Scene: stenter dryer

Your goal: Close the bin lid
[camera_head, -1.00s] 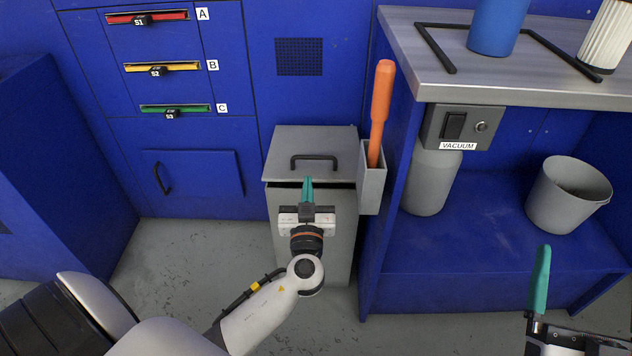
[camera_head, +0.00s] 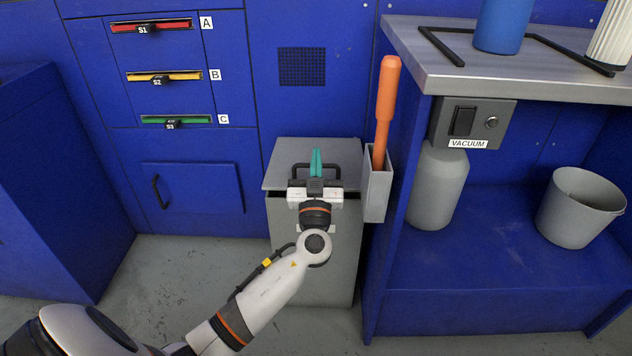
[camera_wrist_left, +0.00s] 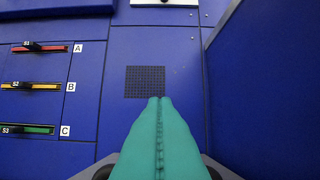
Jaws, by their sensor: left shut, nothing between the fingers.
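The grey bin (camera_head: 340,250) stands on the floor against the blue cabinet. Its flat grey lid (camera_head: 281,178) has a black bar handle (camera_head: 335,170). A thin dark gap shows under the lid's front edge, so it looks slightly raised. My left gripper (camera_head: 316,162) is over the lid, its teal fingers together and empty, pointing at the cabinet across the handle. Whether they touch the lid or handle I cannot tell. The left wrist view shows the same shut fingers (camera_wrist_left: 160,130) before the blue panel. My right gripper is out of view.
A grey holder (camera_head: 377,195) with an orange-handled tool (camera_head: 386,105) is right beside the bin. The workbench (camera_head: 500,75) stands to the right, with a grey bucket (camera_head: 580,210) below. Floor (camera_head: 190,260) is clear left of the bin.

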